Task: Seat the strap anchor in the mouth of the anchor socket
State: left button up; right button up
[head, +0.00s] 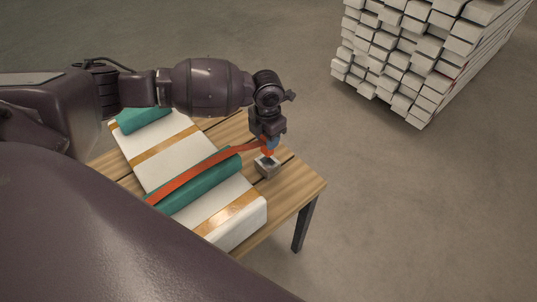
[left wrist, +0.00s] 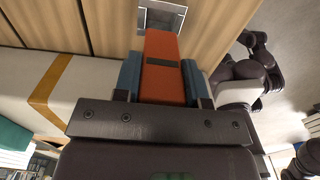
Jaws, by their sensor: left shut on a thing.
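My left gripper (head: 269,143) points down over the near right part of the wooden table. It is shut on the orange strap anchor (head: 268,152), which also shows between the blue fingers in the left wrist view (left wrist: 162,85). The anchor socket (head: 266,171), a small grey block with a dark mouth, sits on the table just below the anchor. In the left wrist view the socket (left wrist: 160,18) lies straight ahead of the anchor's tip. Whether the tip is just above or slightly inside the mouth, I cannot tell. My right gripper is not in view.
An orange strap (head: 195,176) runs from the anchor across a white and green padded load with tan bands (head: 150,158). The load fills much of the wooden table (head: 300,185). A stack of white planks (head: 420,60) stands on the floor at the back right, clear of the table.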

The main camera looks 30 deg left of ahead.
aim_at(268, 155)
pick_arm(q)
notch_tip(268, 155, down, 8)
jog(key=shift+r+b, duration=0.25)
jog(key=shift+b, duration=0.3)
jog(key=shift+f, duration=0.15)
jog(key=o, duration=1)
jog(key=shift+c, duration=0.2)
jog(key=shift+o, duration=0.5)
